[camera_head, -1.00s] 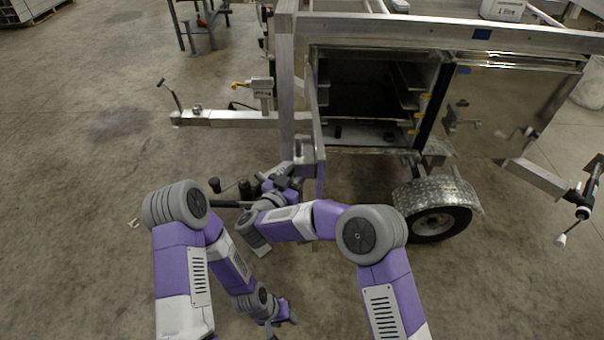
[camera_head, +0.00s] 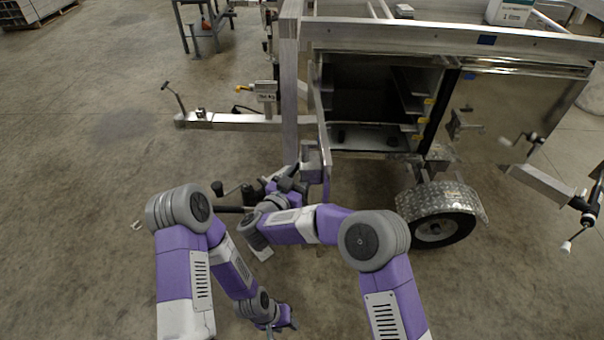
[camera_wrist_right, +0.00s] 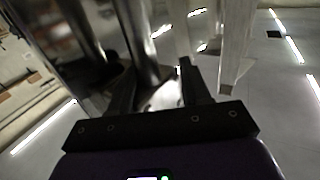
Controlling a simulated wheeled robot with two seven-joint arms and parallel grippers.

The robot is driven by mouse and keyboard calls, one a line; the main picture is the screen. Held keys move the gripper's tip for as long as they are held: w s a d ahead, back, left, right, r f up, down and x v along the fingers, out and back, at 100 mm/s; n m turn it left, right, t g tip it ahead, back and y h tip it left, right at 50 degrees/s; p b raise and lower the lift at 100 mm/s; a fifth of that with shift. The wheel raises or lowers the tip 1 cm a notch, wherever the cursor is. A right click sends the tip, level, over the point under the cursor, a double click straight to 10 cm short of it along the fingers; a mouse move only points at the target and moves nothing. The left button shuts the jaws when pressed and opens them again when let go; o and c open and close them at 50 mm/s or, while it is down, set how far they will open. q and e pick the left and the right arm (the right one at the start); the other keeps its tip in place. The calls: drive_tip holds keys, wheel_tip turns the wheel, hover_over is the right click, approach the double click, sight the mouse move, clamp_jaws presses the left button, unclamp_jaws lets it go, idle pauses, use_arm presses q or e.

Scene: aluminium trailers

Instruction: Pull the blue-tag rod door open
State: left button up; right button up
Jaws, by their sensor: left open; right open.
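The trailer's open compartment (camera_head: 370,95) faces me. A narrow door panel (camera_head: 324,150), seen nearly edge-on, stands swung out at its left side. I cannot tell which door the tag belongs to. My right gripper (camera_head: 296,180) is by the edge-on door's lower edge, partly hidden by my own arm. In the right wrist view its open fingers (camera_wrist_right: 155,88) have shiny metal close ahead and between them. My left gripper (camera_head: 284,322) is open, low over the floor, away from the trailer.
The trailer's wheel (camera_head: 438,222) and fender stand right of my right arm. A tow bar (camera_head: 225,121) reaches out left. A crank jack (camera_head: 588,205) stands at the far right.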

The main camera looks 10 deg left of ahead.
sight(308, 157)
wheel_tip(308, 157, up, 10)
drive_tip(key=p, duration=0.3)
drive_tip(key=shift+s+f, duration=0.1)
idle(0.4)
